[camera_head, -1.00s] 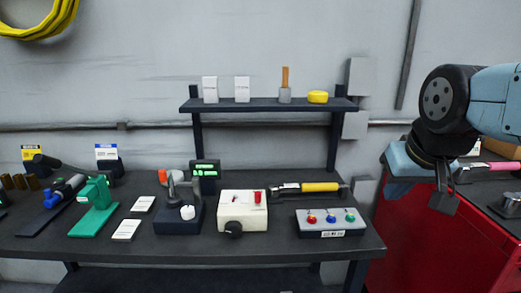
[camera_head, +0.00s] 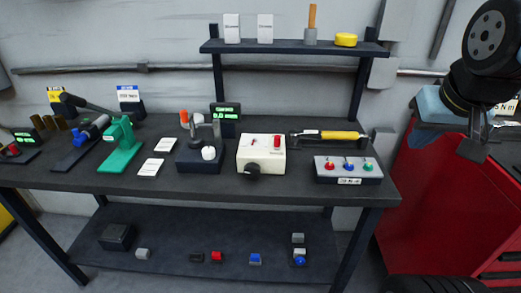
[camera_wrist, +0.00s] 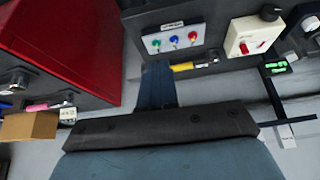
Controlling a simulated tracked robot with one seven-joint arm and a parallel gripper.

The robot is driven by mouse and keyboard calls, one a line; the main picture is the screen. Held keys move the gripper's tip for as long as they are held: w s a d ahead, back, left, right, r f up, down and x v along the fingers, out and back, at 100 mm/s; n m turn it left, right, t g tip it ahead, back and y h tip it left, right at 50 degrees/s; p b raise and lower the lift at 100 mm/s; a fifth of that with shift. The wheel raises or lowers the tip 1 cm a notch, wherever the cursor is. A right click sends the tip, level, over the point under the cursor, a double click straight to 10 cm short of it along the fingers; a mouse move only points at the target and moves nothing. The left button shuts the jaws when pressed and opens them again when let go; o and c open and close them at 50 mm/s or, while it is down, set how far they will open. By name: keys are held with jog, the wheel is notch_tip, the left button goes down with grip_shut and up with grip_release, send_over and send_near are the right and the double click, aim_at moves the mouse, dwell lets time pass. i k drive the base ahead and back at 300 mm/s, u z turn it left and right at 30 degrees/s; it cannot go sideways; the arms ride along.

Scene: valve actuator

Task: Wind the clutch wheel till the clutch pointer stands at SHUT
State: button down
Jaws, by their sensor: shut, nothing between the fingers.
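My gripper (camera_head: 473,150) hangs at the right of the head view, in front of the red cabinet and apart from the workbench. It is shut and empty; its dark fingers (camera_wrist: 158,85) also show in the wrist view. I cannot make out a clutch wheel, a clutch pointer or a SHUT mark in either view. A cream box (camera_head: 262,145) with a black knob (camera_head: 251,170) and a red part on top stands on the bench. I cannot tell whether it belongs to the clutch.
The dark workbench (camera_head: 225,187) holds a green press (camera_head: 118,145), a yellow-handled tool (camera_head: 340,134) and a grey box with coloured switches (camera_head: 348,168). Small blocks lie on the lower shelf (camera_head: 180,235). The red cabinet (camera_head: 425,205) stands right of the bench.

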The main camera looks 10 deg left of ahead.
aim_at(252, 170)
jog(key=z, duration=1.25)
jog(key=i, duration=0.1)
jog(key=u, duration=2.85)
jog(key=k, duration=1.45)
jog(key=z, duration=0.25)
jog(key=i, duration=1)
jog(key=z, duration=0.05)
